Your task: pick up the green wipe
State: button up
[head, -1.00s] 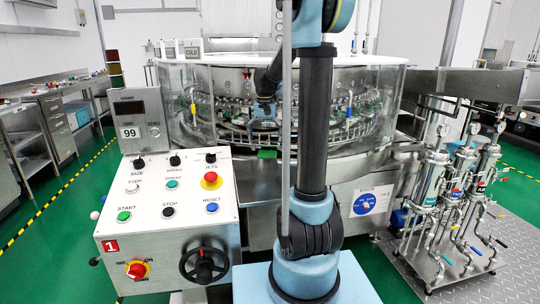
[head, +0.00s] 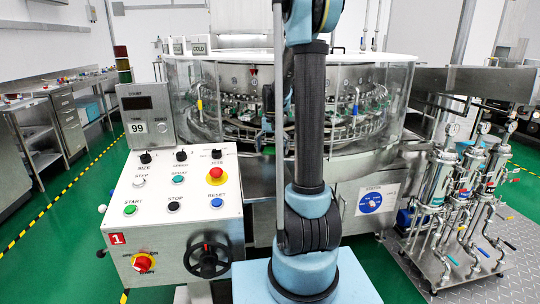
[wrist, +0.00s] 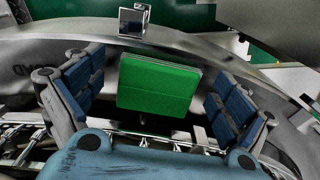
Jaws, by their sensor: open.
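The green wipe (wrist: 157,88) shows in the wrist view as a flat, folded green block. It sits at the inner side of a curved metal rim (wrist: 190,50), over a dark gap. My gripper (wrist: 156,78) is open, with blue-padded fingers to the left and right of the wipe. A gap shows between the wipe and each finger; I cannot tell the distance in depth. In the head view my arm hides most of the gripper, and I cannot clearly make out the wipe.
The round washer (head: 390,95) has a clear curved guard around its bottle ring. A control panel (head: 175,185) stands front left. Metal filter cylinders (head: 440,180) stand on a plate at the right. A small metal block (wrist: 134,20) sits on the rim above the wipe.

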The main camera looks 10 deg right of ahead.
jog(key=c, duration=0.9)
jog(key=shift+o, duration=0.2)
